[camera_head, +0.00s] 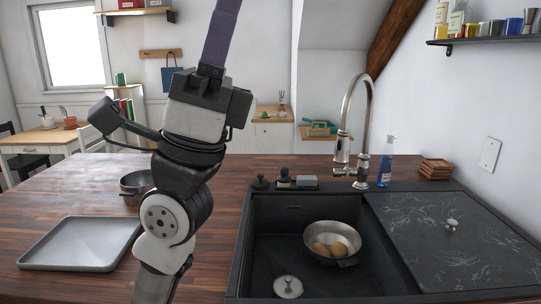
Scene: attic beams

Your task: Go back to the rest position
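My arm rises from the bottom of the head view, left of the sink, and stands upright in front of the counter. Its end, my gripper (206,86), points up near the top edge. A long dark purple bar (221,35) rises from it and is cut off by the frame's top. I cannot tell whether this bar is part of my gripper or something held. The fingertips do not show, so its opening is unclear.
The wooden counter (100,187) holds a grey tray (82,243) and a metal pot (132,187) beside my arm. Right of it, a black sink (275,240) contains a metal pan (331,233) with roundish yellow-brown items. A tall faucet (366,110) and blue spray bottle (385,167) stand behind.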

